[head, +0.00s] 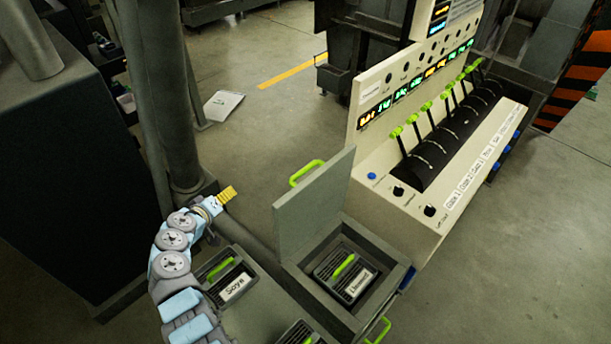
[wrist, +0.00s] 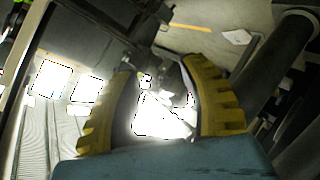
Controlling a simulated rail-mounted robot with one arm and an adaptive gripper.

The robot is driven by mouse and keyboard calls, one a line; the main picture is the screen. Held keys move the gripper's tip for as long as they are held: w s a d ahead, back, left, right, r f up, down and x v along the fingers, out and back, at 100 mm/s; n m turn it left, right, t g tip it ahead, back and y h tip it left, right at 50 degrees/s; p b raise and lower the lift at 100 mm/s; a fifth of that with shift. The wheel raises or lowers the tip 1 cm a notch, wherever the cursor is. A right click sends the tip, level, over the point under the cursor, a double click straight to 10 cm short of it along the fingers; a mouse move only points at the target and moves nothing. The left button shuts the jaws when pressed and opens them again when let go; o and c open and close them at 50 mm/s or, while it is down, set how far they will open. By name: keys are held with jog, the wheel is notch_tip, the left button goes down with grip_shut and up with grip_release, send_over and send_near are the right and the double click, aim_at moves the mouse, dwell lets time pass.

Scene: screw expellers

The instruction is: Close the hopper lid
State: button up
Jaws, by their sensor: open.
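The hopper lid (head: 318,207) is a grey square panel standing up, open, at the back left edge of a square hopper (head: 402,278). A green handle (head: 306,172) sits on its far side near the top. Inside the hopper lies a dark slatted grate with its own green handle and a white label that I cannot read surely. My gripper (head: 229,194) has yellow fingers and is left of the lid, apart from it. In the wrist view its two ribbed fingers (wrist: 160,70) are spread with nothing held between them; I cannot make out the lid there.
A grate labelled Soya (head: 231,280) lies below my gripper, and another grate (head: 299,334) is at the bottom edge. A control panel (head: 440,130) with green levers stands right of the lid. A grey pillar (head: 163,90) rises behind my gripper. A paper (head: 223,105) lies on the floor.

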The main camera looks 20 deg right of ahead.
jog(key=s+d+r+m+g+h+b, duration=0.2)
jog(key=s+d+r+m+g+h, duration=0.25)
jog(key=r, duration=0.25)
jog(key=m+g+h+b, duration=0.2)
jog(key=m+g+h, duration=0.1)
jog(key=g, duration=0.1)
send_near(306, 168)
jog(key=shift+y, duration=0.25)
jog(key=p+x, duration=0.2)
jog(key=x, duration=0.8)
jog(key=shift+f, duration=0.2)
grip_shut()
